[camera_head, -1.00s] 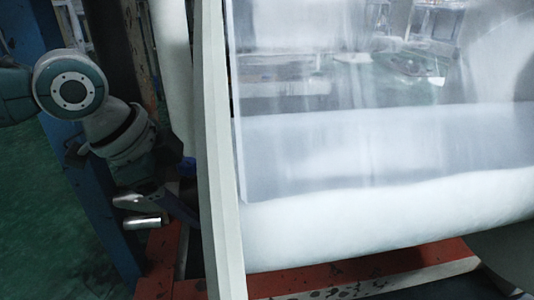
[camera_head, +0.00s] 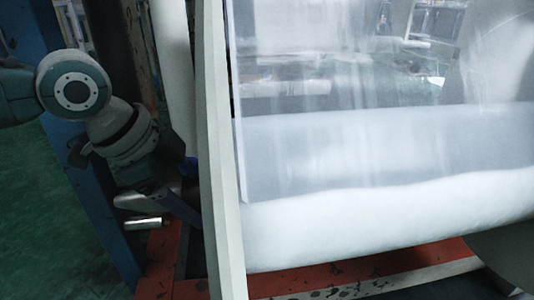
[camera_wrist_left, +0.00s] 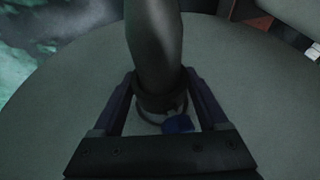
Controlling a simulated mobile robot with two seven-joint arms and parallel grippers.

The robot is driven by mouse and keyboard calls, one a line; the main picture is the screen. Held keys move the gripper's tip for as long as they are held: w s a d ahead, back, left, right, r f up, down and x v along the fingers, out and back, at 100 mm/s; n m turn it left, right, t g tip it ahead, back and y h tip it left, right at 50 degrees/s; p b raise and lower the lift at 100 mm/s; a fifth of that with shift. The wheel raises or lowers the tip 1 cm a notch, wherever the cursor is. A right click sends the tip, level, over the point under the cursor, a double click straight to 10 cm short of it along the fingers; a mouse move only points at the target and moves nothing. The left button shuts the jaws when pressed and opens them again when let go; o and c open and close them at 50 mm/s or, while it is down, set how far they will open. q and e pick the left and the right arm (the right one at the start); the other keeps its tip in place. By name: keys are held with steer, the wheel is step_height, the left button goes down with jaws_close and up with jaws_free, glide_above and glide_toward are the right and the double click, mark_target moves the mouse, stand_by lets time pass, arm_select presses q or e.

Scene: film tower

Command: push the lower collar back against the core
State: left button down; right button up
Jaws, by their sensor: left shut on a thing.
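In the left wrist view a dark round shaft (camera_wrist_left: 155,40) comes down to a dark ring-shaped collar (camera_wrist_left: 160,102), with a blue knob (camera_wrist_left: 178,124) beside its lower side. My left gripper (camera_wrist_left: 162,88) has one finger on each side of this collar and is shut on it. A wide grey round face (camera_wrist_left: 60,115) lies behind. In the head view my left gripper (camera_head: 172,190) is at the left side of the pale upright frame (camera_head: 218,150); the collar is not clear there. The white film roll (camera_head: 380,225) lies right of this frame. Any gap between collar and core cannot be told. My right gripper is not in view.
Clear film (camera_head: 340,130) hangs down over the roll. A red-orange base beam (camera_head: 370,280) runs below it. A blue post (camera_head: 100,205) stands behind my left arm. Green floor (camera_head: 50,220) is open at the left.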

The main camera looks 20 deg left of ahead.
arm_select(q)
steer(key=shift+w+d, duration=0.1)
steer(key=shift+d, duration=0.1)
steer(key=shift+w+d, duration=0.15)
steer(key=shift+d, duration=0.1)
